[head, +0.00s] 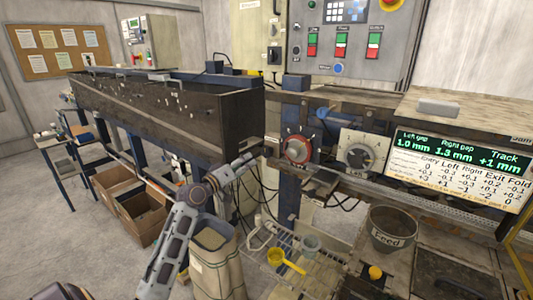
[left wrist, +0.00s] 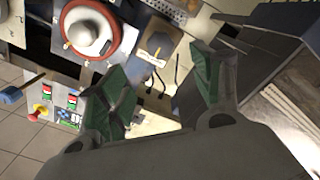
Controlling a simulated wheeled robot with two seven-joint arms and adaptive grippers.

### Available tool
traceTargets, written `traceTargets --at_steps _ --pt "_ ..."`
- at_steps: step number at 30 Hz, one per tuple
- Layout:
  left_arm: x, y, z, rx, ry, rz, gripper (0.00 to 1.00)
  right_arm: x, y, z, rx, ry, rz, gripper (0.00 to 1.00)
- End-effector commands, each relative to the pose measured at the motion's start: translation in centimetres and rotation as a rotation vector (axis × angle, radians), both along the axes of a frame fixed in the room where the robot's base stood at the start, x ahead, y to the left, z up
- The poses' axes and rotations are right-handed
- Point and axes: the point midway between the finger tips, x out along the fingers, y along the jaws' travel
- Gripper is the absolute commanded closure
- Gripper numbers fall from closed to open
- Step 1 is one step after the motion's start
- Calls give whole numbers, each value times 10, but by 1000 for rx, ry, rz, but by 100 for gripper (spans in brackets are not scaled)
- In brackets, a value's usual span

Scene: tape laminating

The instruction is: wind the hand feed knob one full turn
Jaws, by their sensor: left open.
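A round red-rimmed dial with a pale metal knob at its centre (head: 297,150) is on the front of the machine. It also shows at the upper left of the left wrist view (left wrist: 92,30). I see no label saying which is the hand feed knob. My left gripper (head: 262,156) is just left of the red dial in the head view. Its green-padded fingers (left wrist: 160,88) are apart and empty. My right gripper is not in view.
A long dark trough (head: 165,108) stands left of the dials. A control panel (head: 345,35) is above, and a readout board (head: 460,160) is to the right.

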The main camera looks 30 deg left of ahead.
Motion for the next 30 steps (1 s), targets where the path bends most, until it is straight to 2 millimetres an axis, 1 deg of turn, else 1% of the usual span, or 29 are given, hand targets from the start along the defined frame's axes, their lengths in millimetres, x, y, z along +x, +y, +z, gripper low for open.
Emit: traceTargets --at_steps 11,17,23,30 --pt "1 0 0 -3 0 1 34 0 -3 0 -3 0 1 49" --pt "6 0 0 -5 0 1 34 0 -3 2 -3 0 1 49" --pt "19 0 1 -5 -2 2 34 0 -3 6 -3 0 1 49" --pt "41 -2 1 -4 -1 3 34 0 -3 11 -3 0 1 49"
